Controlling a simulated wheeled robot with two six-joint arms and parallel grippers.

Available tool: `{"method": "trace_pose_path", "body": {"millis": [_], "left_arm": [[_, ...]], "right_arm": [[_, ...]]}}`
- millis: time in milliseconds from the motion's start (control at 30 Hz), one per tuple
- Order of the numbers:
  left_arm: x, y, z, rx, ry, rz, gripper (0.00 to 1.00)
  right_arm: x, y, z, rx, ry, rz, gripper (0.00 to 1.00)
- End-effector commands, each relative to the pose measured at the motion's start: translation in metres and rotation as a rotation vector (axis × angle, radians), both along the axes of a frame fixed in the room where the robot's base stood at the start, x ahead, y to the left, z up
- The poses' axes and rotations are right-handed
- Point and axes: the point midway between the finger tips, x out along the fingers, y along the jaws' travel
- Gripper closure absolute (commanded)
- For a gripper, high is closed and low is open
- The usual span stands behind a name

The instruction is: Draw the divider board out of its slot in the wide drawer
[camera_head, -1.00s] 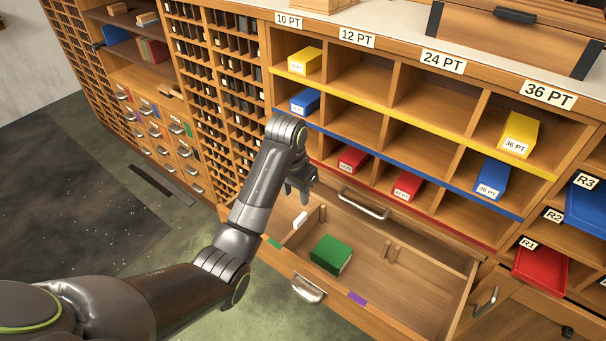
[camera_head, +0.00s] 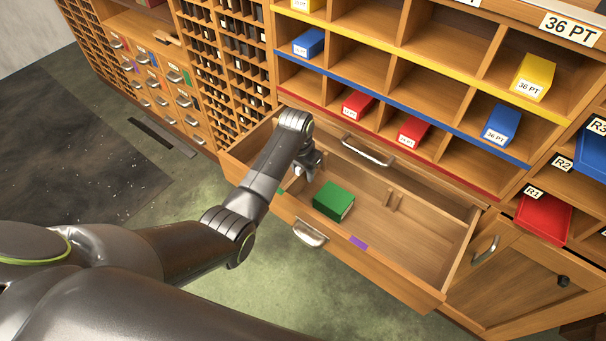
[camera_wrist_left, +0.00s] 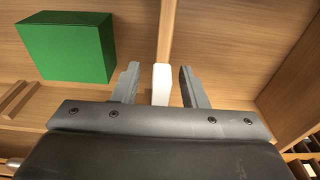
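The wide drawer (camera_head: 432,262) is pulled open below the shelves. In the left wrist view the divider board (camera_wrist_left: 167,32) shows as a narrow wooden edge, with a white tab (camera_wrist_left: 161,84) at its near end. My left gripper (camera_head: 308,172) is down at the drawer's left part, and in the head view it and my arm hide most of the board. In the left wrist view my left gripper (camera_wrist_left: 160,88) is open, one finger on each side of the white tab, with visible gaps. My right gripper is not in view.
A green box (camera_head: 333,201) lies in the drawer just right of my gripper; it also shows in the left wrist view (camera_wrist_left: 66,46). Wooden cleats (camera_head: 392,199) stand on the drawer's inner wall. Shelves with coloured boxes rise behind. The drawer's right part is empty.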

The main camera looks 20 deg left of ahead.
Motion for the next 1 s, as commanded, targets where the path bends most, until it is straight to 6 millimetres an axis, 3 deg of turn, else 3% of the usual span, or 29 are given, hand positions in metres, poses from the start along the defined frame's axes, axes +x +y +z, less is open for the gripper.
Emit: {"method": "trace_pose_path", "body": {"millis": [200,500,800,900,933,1000], "left_arm": [[0.002,-0.001,-0.018,0.000,0.000,-0.001,0.61],[0.002,-0.001,-0.019,0.000,-0.001,-0.001,0.61],[0.002,-0.001,-0.019,0.000,-0.001,-0.001,0.99],[0.002,-0.001,-0.019,0.000,-0.001,-0.001,1.00],[0.002,-0.001,-0.019,0.000,-0.001,-0.001,0.89],[0.002,-0.001,-0.019,0.000,-0.001,-0.001,0.98]], "right_arm": [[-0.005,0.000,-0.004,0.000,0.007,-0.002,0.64],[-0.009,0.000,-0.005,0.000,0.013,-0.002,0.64],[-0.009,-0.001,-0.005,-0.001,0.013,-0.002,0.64],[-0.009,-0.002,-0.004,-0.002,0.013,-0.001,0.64],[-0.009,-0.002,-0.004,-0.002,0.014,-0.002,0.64],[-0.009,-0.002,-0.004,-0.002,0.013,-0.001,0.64]]}}
